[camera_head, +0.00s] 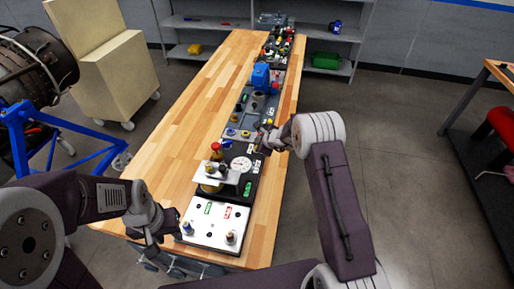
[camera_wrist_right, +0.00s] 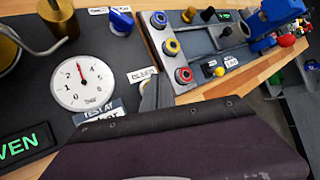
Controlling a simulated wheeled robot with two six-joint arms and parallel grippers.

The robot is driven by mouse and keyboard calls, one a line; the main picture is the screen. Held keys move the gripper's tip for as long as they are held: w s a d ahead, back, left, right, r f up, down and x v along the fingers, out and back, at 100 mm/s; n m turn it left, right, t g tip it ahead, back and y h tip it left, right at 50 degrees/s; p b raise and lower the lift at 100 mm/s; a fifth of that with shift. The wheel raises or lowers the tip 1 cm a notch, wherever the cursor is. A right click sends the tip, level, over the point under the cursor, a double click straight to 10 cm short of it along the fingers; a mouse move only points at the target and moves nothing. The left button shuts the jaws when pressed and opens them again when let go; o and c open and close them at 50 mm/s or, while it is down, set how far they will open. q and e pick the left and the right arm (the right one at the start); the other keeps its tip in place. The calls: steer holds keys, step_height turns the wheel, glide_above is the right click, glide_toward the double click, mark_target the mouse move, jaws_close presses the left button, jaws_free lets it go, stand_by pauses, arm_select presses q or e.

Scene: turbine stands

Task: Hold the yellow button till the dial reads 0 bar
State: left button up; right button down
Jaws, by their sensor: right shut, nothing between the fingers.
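The round white dial (camera_wrist_right: 83,83) has a red needle pointing up near the top of its scale, away from the lower part; it also shows in the head view (camera_head: 241,163). A label reading BLEED (camera_wrist_right: 142,75) is beside it. My right gripper (camera_wrist_right: 151,95) is shut and empty, its tip beside that label; in the head view it is over the right edge of the panels (camera_head: 265,138). I cannot make out a yellow button there; the gripper covers that spot. My left gripper (camera_head: 165,230) hangs by the white panel's left edge; its fingers are unclear.
Blue (camera_wrist_right: 159,19), yellow (camera_wrist_right: 172,47) and red (camera_wrist_right: 183,75) ringed fittings stand in a row past the label. A green-lettered sign (camera_wrist_right: 20,148) lies near the dial. The wooden bench (camera_head: 180,130) is clear left of the panels. A white panel (camera_head: 213,225) is nearest.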

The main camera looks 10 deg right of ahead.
steer(key=shift+f+b, duration=0.45)
steer(key=shift+b, duration=0.3)
steer(key=shift+f+b, duration=0.45)
steer(key=shift+b, duration=0.2)
stand_by(0.7)
steer(key=shift+r, duration=0.1)
stand_by(2.8)
steer(key=shift+r+p, duration=0.65)
steer(key=shift+r, duration=0.15)
steer(key=shift+r, duration=0.1)
step_height(320, 180, up, 5)
steer(key=p, duration=0.4)
